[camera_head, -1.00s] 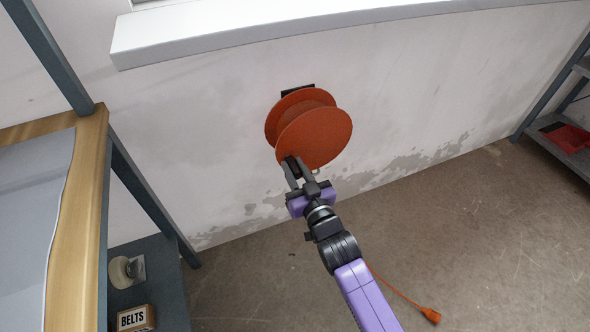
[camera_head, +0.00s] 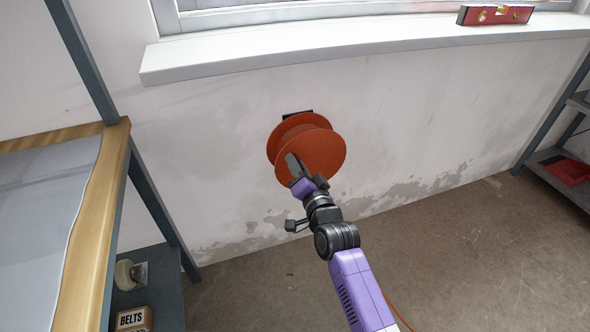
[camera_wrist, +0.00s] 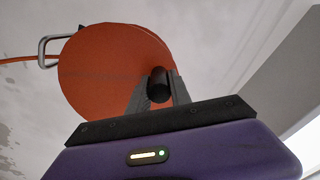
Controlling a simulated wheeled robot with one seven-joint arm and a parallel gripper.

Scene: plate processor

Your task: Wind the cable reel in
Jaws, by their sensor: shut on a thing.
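The orange cable reel (camera_head: 318,152) is mounted on the wall below the window sill. It also shows in the wrist view (camera_wrist: 105,75), where its round face fills the upper left. My gripper (camera_head: 293,164) is at the reel's front face. In the wrist view my gripper's fingers (camera_wrist: 155,90) are shut on the reel's dark crank handle (camera_wrist: 159,84). The orange cable (camera_wrist: 15,60) passes through a metal loop (camera_wrist: 52,46) at the reel's edge in the wrist view. In the head view a short piece of cable (camera_head: 398,312) shows beside my arm; its end is out of sight.
A wooden-topped bench (camera_head: 92,230) stands at the left, with a box marked BELTS (camera_head: 133,319) on its lower shelf. The window sill (camera_head: 350,45) juts out above the reel and holds a red spirit level (camera_head: 495,14). A shelf (camera_head: 565,165) stands at the right.

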